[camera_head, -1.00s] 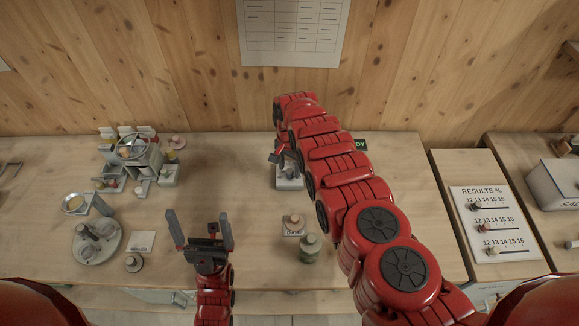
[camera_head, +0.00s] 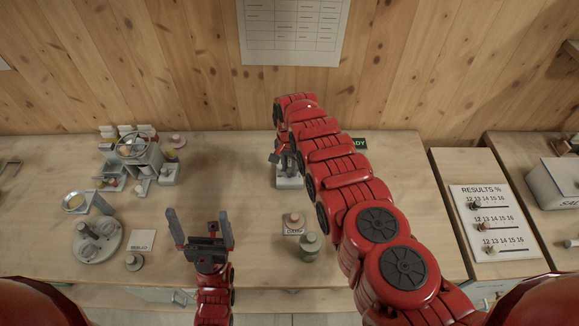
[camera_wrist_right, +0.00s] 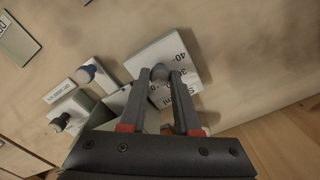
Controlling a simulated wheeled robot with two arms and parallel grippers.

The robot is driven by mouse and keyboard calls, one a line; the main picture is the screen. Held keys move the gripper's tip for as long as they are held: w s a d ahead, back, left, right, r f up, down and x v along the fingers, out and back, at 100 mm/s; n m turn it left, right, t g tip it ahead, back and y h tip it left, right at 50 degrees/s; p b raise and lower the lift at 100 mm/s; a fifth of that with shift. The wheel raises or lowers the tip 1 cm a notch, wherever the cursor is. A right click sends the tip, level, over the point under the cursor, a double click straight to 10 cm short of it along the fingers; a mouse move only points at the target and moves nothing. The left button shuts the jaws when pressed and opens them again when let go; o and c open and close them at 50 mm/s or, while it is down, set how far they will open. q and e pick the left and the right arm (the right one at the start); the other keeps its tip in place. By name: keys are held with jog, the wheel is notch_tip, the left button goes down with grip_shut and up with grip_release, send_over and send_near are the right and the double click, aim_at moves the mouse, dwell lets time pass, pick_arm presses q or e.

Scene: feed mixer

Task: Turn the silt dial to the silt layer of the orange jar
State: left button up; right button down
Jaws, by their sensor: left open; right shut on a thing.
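My right gripper (camera_wrist_right: 160,85) is shut on a small grey round knob (camera_wrist_right: 160,72) on a white dial block (camera_wrist_right: 172,52) in the right wrist view. The numbers 30 and 40 and part of a label show on the block; the fingers cover some of its face. In the head view the same block (camera_head: 289,183) stands at the back middle of the table, under my right gripper (camera_head: 283,160). My left gripper (camera_head: 200,222) is open and empty above the front of the table. I cannot tell which jar is the orange one.
A grey-green jar (camera_head: 310,245) and a small pinkish-topped piece on a label (camera_head: 294,222) stand at front middle. A round grey tray (camera_head: 98,242) and a stand with a ring (camera_head: 140,150) are at left. A results board (camera_head: 487,222) with sliders is at right.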

jog(key=shift+n, duration=1)
jog(key=shift+n+b, duration=0.6)
jog(key=shift+n, duration=0.2)
jog(key=n+b, duration=0.2)
jog(key=n, duration=0.1)
jog(key=shift+f, duration=0.1)
jog(key=shift+n+b, duration=0.85)
jog(key=shift+n, duration=0.25)
jog(key=c, duration=0.6)
grip_release()
jog(key=shift+r, duration=0.25)
